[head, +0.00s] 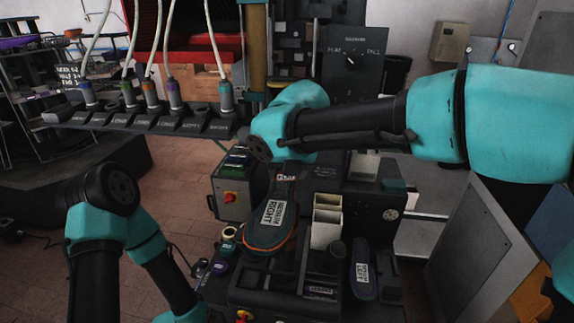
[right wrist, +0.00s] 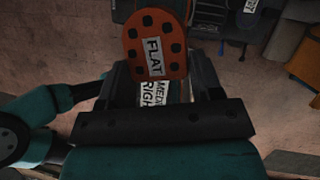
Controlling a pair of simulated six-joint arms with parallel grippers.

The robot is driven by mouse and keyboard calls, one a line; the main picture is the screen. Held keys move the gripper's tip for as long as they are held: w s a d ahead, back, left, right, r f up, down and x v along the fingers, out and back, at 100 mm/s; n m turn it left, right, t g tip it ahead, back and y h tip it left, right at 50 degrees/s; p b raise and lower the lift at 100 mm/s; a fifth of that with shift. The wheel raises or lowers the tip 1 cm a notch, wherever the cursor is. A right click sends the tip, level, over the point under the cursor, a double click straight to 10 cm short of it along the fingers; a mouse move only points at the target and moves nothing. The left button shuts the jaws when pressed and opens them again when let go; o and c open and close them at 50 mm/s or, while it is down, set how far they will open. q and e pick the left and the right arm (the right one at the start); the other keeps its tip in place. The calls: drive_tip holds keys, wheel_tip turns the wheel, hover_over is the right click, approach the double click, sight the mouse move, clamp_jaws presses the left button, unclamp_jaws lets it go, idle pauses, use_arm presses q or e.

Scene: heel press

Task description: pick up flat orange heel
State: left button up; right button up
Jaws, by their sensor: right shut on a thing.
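The flat orange heel (right wrist: 170,30) shows in the right wrist view as a rounded orange piece with dark square studs and a white "FLAT" label. It sits at the fingertips of my right gripper (right wrist: 158,75), which is shut on it. In the head view my right arm comes in from the right, and its gripper end is above the dark piece labelled "MEDIUM RIGHT" (head: 270,213). That piece has an orange edge, and its label shows partly between the fingers in the right wrist view. I cannot make out the heel separately in the head view. My left gripper is out of view.
A piece labelled "LEFT" (head: 362,275) lies on the dark bench at right. Beige bins (head: 326,220) stand beside the "MEDIUM RIGHT" piece. A rack of corded tools (head: 150,118) is at upper left. A panel with a dial (head: 350,62) stands behind.

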drive_tip(key=s, duration=0.8)
drive_tip(key=s+r, duration=0.1)
drive_tip(key=s, duration=0.3)
drive_tip(key=w+d+f+m+g+h, duration=0.2)
drive_tip(key=d+f+m+h, duration=0.1)
drive_tip(key=d+m, duration=0.8)
drive_tip(key=w+d+f+m+g+h, duration=0.3)
drive_tip(key=d+m, duration=0.9)
drive_tip(key=s+d+f+m+g+y, duration=0.1)
drive_tip(key=s+d+f+m+y, duration=0.1)
drive_tip(key=d+m, duration=0.7)
drive_tip(key=s+d+f+m+g+y, duration=0.2)
drive_tip(key=s+d+m+y, duration=0.2)
drive_tip(key=d+m, duration=0.6)
drive_tip(key=s+m, duration=0.1)
drive_tip(key=m, duration=0.1)
drive_tip(key=shift+f+m+g+y, duration=0.25)
drive_tip(key=shift+m+g+y, duration=0.05)
drive_tip(key=shift+m, duration=0.1)
drive_tip(key=shift+a, duration=0.1)
